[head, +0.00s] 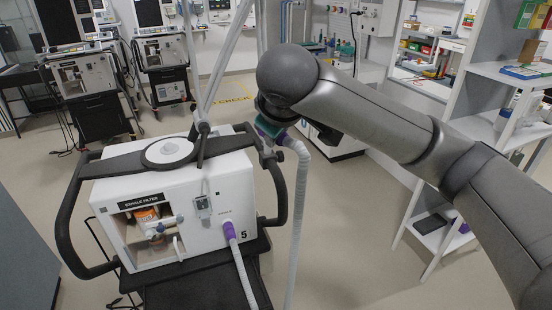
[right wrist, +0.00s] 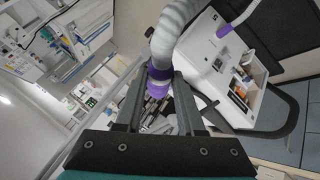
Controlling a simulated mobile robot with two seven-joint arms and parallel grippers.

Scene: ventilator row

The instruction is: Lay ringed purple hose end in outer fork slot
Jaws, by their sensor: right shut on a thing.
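My right gripper (head: 271,130) is beside the ventilator's far right corner, mostly hidden under my own wrist. In the right wrist view its two dark fingers (right wrist: 160,84) are shut on the purple hose end (right wrist: 161,76), with a pale grey corrugated hose (right wrist: 173,32) running up from it. In the head view the purple end (head: 287,139) shows just past the gripper, and the hose (head: 300,190) hangs down from it. A second purple hose end (head: 228,229) is plugged into the ventilator front. I cannot make out the fork or its slots. My left gripper is not in view.
The white ventilator (head: 205,240), marked 5, has black side handles (head: 281,190) close to the held hose. Pale support arm tubes (head: 222,65) rise from its top. More ventilators (head: 85,75) stand behind. White shelving (head: 470,110) is at right; open floor (head: 355,230) lies between.

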